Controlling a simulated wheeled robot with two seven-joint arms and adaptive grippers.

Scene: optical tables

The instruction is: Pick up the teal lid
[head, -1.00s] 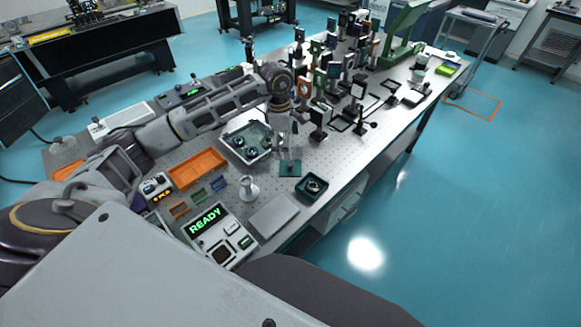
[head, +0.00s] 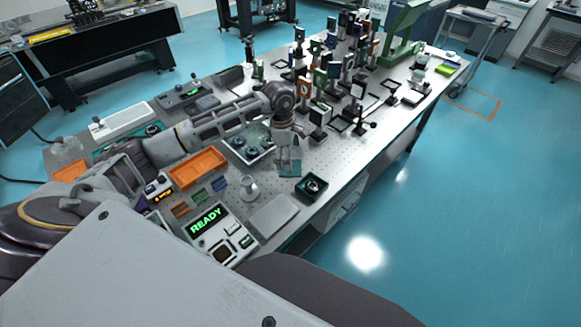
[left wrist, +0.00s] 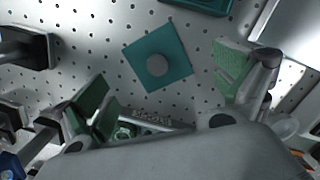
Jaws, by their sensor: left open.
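The teal lid (head: 291,173) is a flat square plate lying on the perforated table top, partly hidden by my left gripper in the head view. In the left wrist view the lid (left wrist: 157,64) shows a round grey knob at its middle. My left gripper (head: 288,167) points down over the lid. In the left wrist view its two green-padded fingers (left wrist: 168,88) are spread wide, one on each side of the lid and apart from it. My right gripper is not in view.
A teal open box (head: 312,186) stands close to the lid's right. A grey tray (head: 262,153) with round parts and an orange bin (head: 197,167) lie to the left. A white flared vessel (head: 249,188) and grey pad (head: 273,216) are nearer. Dense optic mounts (head: 319,115) stand behind.

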